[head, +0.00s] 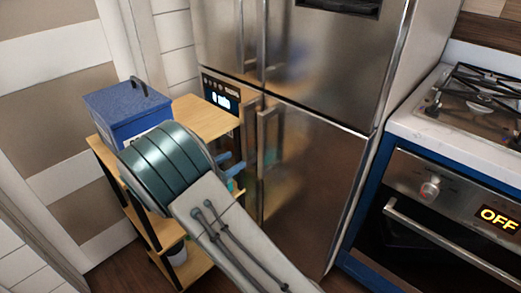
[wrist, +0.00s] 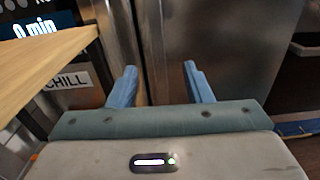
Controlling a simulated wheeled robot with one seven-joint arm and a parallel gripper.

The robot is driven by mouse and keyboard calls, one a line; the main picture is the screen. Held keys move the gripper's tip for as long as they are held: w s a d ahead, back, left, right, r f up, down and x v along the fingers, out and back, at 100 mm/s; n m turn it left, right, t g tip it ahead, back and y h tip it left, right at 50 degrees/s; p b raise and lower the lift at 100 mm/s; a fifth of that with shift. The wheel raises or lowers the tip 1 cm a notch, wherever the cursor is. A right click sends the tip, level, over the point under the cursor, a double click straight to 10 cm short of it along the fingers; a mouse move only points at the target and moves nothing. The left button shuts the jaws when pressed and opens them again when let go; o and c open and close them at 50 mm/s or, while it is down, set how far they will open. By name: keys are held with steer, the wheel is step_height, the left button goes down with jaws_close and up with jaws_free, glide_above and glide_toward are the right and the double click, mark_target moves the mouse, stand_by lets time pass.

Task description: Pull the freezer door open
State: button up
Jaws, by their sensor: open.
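The steel fridge-freezer (head: 318,165) stands at the centre of the head view with its doors shut. Its lower right door (head: 312,185) is wide, with a vertical bar handle (head: 262,150) along its left edge. I cannot read a freezer label on any door. My gripper (head: 234,170) is low in front of the lower doors, left of that handle and beside the wooden shelf. In the wrist view my gripper (wrist: 160,68) has its two blue fingers apart, with nothing between them, facing the steel front. Contact with a handle does not show.
A wooden shelf unit (head: 205,115) with a blue box (head: 128,108) stands close on the left; its top edge (wrist: 50,62) is near my gripper. A "CHILL" label (wrist: 67,80) shows below it. A stove (head: 440,200) is at the right.

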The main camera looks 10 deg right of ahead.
mark_target(260, 143)
steer(key=b+x, duration=0.1)
steer(key=x, duration=1.2)
steer(key=shift+w+b, duration=0.4)
steer(key=shift+w, duration=0.05)
steer(key=shift+c, duration=0.3)
jaws_close()
